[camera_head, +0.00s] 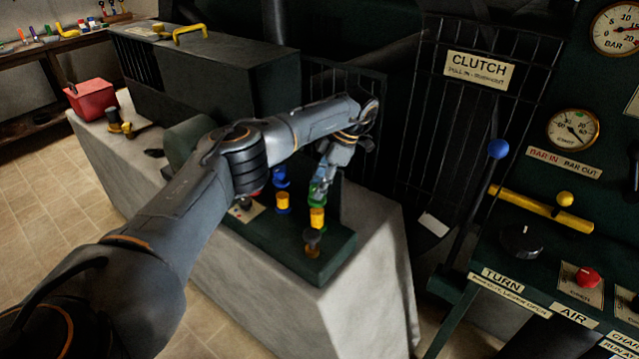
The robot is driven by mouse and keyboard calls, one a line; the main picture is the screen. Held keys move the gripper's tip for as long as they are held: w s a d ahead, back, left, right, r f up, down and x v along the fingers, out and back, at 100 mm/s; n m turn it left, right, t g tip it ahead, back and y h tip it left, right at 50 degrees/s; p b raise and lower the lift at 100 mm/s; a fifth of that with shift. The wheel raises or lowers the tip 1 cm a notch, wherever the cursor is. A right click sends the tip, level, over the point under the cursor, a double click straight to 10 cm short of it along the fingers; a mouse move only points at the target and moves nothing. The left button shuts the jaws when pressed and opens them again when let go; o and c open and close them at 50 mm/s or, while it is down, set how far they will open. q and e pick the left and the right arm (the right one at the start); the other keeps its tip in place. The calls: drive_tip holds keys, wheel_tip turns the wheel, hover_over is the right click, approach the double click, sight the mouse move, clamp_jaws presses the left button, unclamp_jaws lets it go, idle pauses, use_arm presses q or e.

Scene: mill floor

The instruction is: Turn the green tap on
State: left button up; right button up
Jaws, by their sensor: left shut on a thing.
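The green tap (317,198) is the small green handle on top of a yellow fitting (317,217) on the dark green base. My left gripper (321,186) reaches down to it from above and is shut on it. The fingers cover part of the tap, so how far it is turned cannot be told. My right gripper is not in view.
The dark base (335,243) sits on a pale stone block (340,310). A dark knob (312,238) is in front of the fittings. A control panel with a blue-knobbed lever (498,149) and a red button (587,277) stands at right. A red box (92,99) is at left.

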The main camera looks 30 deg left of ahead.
use_arm(q)
drive_tip(key=o, duration=1.2)
drive_tip(key=shift+c, duration=0.2)
drive_tip(key=v, duration=1.2)
